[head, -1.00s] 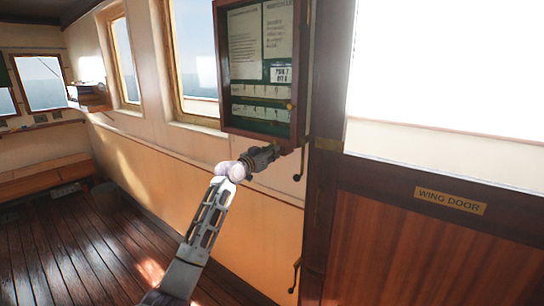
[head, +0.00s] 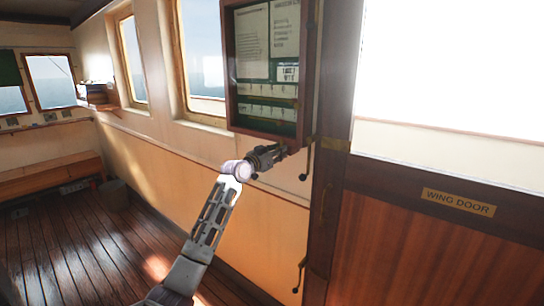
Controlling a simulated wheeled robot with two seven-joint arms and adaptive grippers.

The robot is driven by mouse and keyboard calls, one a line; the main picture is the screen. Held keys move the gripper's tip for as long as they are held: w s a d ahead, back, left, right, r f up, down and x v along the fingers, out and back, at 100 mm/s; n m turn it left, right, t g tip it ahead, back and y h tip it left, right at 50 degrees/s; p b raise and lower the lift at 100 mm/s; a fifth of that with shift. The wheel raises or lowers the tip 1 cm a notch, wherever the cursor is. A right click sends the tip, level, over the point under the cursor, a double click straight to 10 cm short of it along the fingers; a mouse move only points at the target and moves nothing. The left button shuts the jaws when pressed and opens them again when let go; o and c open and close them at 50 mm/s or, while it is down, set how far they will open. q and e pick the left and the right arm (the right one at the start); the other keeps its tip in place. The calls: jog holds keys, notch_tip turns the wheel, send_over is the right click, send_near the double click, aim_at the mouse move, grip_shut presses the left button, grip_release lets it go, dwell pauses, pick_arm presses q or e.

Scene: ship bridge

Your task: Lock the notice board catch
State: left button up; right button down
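The notice board (head: 232,95) is a dark wood-framed case with a green back and pinned papers, on the wall at the upper centre of the head view. Its top is cut off by the picture edge. My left gripper (head: 279,152) is just below the board's lower right corner, pointing right. It is small and dark, and I cannot tell whether its fingers are open or touch the frame. I cannot make out the catch. My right gripper is not in view.
A wooden door marked "WING DOOR" (head: 458,202) stands to the right, with dark handles (head: 303,165) along its left side. Windows (head: 202,50) line the wall.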

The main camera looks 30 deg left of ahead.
pick_arm(q)
jog(key=s, duration=1.2)
jog(key=shift+a, duration=0.45)
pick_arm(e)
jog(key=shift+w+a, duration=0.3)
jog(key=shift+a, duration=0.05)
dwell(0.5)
